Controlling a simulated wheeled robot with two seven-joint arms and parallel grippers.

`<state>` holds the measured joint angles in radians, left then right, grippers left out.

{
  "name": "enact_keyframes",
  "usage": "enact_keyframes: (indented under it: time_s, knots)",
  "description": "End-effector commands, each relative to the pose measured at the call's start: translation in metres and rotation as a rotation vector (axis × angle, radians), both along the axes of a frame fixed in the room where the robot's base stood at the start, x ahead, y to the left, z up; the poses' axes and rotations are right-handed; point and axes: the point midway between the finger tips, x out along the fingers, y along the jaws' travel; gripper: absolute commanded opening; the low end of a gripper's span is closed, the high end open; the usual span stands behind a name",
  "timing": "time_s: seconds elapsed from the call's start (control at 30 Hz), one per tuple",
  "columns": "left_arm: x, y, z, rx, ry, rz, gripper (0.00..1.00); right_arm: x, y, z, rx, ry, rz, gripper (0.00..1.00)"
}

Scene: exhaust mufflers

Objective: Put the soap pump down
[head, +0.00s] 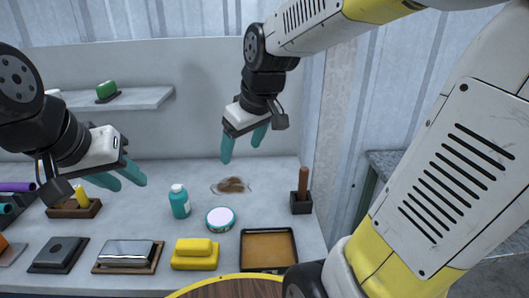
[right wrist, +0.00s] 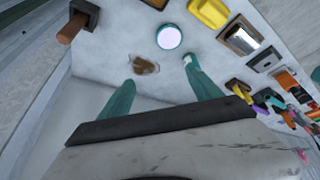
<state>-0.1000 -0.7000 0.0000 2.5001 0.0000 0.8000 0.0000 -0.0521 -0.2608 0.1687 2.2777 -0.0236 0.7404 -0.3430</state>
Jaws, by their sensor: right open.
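A teal bottle with a white cap (head: 180,203), which I take for the soap pump, stands upright on the grey counter (head: 165,226). It also shows in the right wrist view (right wrist: 196,66), close to one fingertip in that picture; whether they touch cannot be told there. My right gripper (head: 243,143) is open and empty, up and to the right of the bottle in the head view, apart from it. Its two teal fingers also show in the right wrist view (right wrist: 160,86). My left gripper (head: 118,178) has its fingers apart with nothing seen between them, left of the bottle.
A brown stain (head: 232,186) and a round white-topped tin (head: 220,218) lie right of the bottle. A brown tray (head: 268,231), yellow blocks (head: 195,256), a silver block (head: 127,252) and a dark block (head: 60,250) line the front. A wooden-handled holder (head: 301,204) stands right.

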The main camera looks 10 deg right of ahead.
Motion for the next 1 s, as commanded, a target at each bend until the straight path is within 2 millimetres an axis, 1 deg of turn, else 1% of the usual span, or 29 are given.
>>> enact_keyframes:
  time_s: [0.03,0.1,0.2,0.3,0.4,0.53,1.0]
  knots:
    - [0.000,0.000,0.000,0.000,0.000,0.000,0.36,-0.017,-0.011,0.009,0.025,-0.021,-0.069,0.73]
    - [0.000,0.000,0.000,0.000,0.000,0.000,0.36,-0.038,-0.024,0.015,0.068,-0.034,-0.165,0.73]
    - [0.000,0.000,0.000,0.000,0.000,0.000,0.36,-0.065,-0.038,0.020,0.132,-0.050,-0.282,0.73]
    - [0.000,0.000,0.000,0.000,0.000,0.000,0.36,-0.085,-0.047,0.021,0.186,-0.059,-0.367,0.73]
    - [0.000,0.000,0.000,0.000,0.000,0.000,0.36,-0.097,-0.052,0.020,0.224,-0.062,-0.419,0.73]
    - [0.000,0.000,0.000,0.000,0.000,0.000,0.36,-0.102,-0.054,0.019,0.243,-0.062,-0.444,0.73]
    - [0.000,0.000,0.000,0.000,0.000,0.000,0.36,-0.102,-0.053,0.019,0.242,-0.063,-0.443,0.73]
